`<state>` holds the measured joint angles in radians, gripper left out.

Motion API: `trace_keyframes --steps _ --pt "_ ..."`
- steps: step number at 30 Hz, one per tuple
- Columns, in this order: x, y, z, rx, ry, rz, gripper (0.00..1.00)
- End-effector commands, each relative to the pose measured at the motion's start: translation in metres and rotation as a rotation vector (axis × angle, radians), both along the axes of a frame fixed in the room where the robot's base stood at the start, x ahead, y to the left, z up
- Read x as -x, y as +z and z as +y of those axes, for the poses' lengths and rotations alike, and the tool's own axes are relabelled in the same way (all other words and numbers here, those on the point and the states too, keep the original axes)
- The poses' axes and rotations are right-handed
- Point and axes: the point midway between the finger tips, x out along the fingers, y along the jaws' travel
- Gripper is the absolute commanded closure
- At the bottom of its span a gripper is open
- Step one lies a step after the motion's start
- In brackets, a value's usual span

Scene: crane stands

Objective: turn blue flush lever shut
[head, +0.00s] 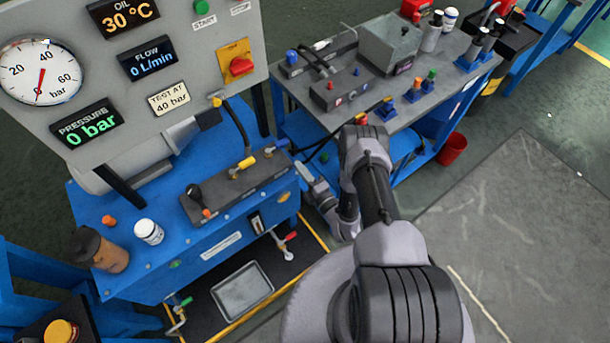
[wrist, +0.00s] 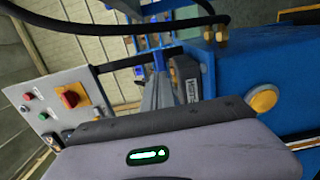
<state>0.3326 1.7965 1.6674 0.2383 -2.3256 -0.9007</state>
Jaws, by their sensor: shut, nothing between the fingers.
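In the head view my gripper (head: 306,170) is at the right end of the blue bench (head: 150,270), partly hidden by my wrist. I cannot tell whether the fingertips touch anything.
A manifold (head: 235,185) with black and yellow levers sits on the bench. A red-handled valve (head: 290,237) and a green-handled valve (head: 184,302) are low by a metal tray (head: 242,290). A grey worktable (head: 345,110) stands behind.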

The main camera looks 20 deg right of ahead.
Motion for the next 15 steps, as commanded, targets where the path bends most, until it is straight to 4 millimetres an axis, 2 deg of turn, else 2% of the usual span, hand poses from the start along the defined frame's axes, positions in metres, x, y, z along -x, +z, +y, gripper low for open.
trace_keyframes --steps 3,9,15 --pt "-0.025 -0.003 0.008 -0.001 0.004 -0.003 1.0" --pt "-0.061 -0.002 0.017 -0.002 0.002 0.0 1.0" --pt "-0.077 -0.001 0.021 -0.002 0.001 0.001 1.0"
